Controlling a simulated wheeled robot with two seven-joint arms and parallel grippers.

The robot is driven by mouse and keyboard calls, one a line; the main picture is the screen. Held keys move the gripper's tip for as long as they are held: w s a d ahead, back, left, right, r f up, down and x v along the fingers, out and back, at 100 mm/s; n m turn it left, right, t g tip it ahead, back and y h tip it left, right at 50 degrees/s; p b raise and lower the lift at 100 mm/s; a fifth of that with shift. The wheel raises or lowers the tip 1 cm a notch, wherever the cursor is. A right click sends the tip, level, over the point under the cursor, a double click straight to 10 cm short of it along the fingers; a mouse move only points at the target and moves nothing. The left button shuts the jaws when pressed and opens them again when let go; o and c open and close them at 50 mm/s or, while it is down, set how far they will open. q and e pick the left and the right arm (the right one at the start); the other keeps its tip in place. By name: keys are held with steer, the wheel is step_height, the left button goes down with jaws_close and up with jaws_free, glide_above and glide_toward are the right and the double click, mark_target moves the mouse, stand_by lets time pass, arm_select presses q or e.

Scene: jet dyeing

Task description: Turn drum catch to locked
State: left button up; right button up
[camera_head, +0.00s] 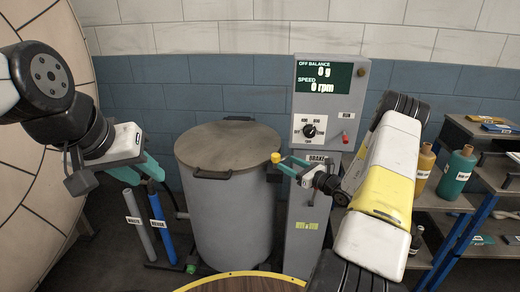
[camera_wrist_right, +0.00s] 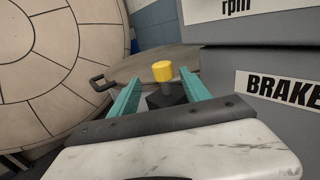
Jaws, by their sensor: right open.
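The drum (camera_head: 228,210) is a grey cylinder with a brownish lid (camera_head: 228,142). The catch is a yellow-capped knob (camera_head: 276,158) on a dark block at the drum's right edge. In the right wrist view the yellow cap (camera_wrist_right: 162,71) stands upright on a grey stem. My right gripper (camera_head: 282,165) is open at the catch. In the wrist view the cap lies between its teal fingers, with a gap on both sides; depth is hard to tell. My left gripper (camera_head: 151,178) hangs left of the drum, its teal fingers apart and empty.
A grey control panel (camera_head: 328,100) reads 0 g and 0 rpm, with a dial, a red switch and a BRAKE label. Shelves with bottles (camera_head: 458,172) stand right. Grey and blue rods (camera_head: 158,224) stand left. A yellow-rimmed round thing (camera_head: 240,276) is at the front.

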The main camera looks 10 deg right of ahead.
mark_target(279, 159)
steer(key=shift+w+f, duration=0.2)
steer(key=shift+w, duration=0.1)
steer(key=x, duration=0.7)
steer(key=shift+w, duration=0.2)
jaws_close()
stand_by(1.0)
